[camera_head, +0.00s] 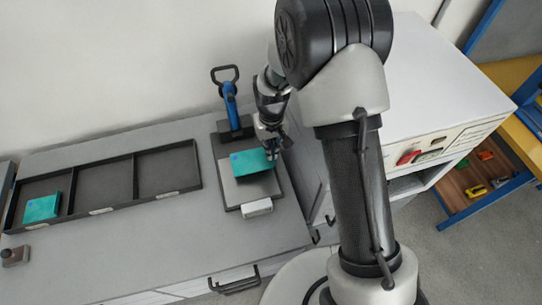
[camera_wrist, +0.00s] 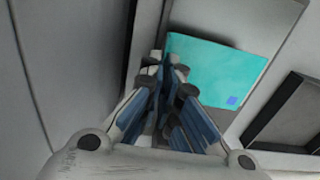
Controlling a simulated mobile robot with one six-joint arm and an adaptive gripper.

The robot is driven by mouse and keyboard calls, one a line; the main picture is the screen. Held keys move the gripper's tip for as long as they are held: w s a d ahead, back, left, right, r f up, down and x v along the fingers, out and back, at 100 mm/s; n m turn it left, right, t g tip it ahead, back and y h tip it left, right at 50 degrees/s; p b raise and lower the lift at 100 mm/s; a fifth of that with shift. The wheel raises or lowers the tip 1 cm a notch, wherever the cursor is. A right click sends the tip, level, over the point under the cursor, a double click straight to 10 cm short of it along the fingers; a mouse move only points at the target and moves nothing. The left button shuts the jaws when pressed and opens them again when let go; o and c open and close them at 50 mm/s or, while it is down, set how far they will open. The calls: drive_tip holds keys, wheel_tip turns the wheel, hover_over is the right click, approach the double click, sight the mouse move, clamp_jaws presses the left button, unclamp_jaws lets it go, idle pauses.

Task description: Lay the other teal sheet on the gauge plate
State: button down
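One teal sheet (camera_head: 248,162) is at my gripper (camera_head: 272,150), over the back part of the grey gauge plate (camera_head: 262,189). A dark shadow under its front edge shows it is raised or tilted off the plate. In the wrist view, the fingertips (camera_wrist: 168,66) are close together at the left edge of this sheet (camera_wrist: 222,68), which bears a small blue mark. The fingers look shut on that edge, and the grip itself is partly hidden. Another teal sheet (camera_head: 42,207) lies in the left compartment of the black tray (camera_head: 102,212).
A blue-handled tool (camera_head: 231,105) stands upright behind the gauge plate. A white block (camera_head: 257,208) sits at the plate's front. The tray's middle and right compartments look empty. A white cabinet (camera_head: 440,90) stands to the right.

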drive_tip(key=shift+f+b, duration=0.4)
drive_tip(key=shift+f, duration=1.4)
drive_tip(key=shift+f, duration=0.15)
drive_tip(key=c, duration=1.8)
unclamp_jaws()
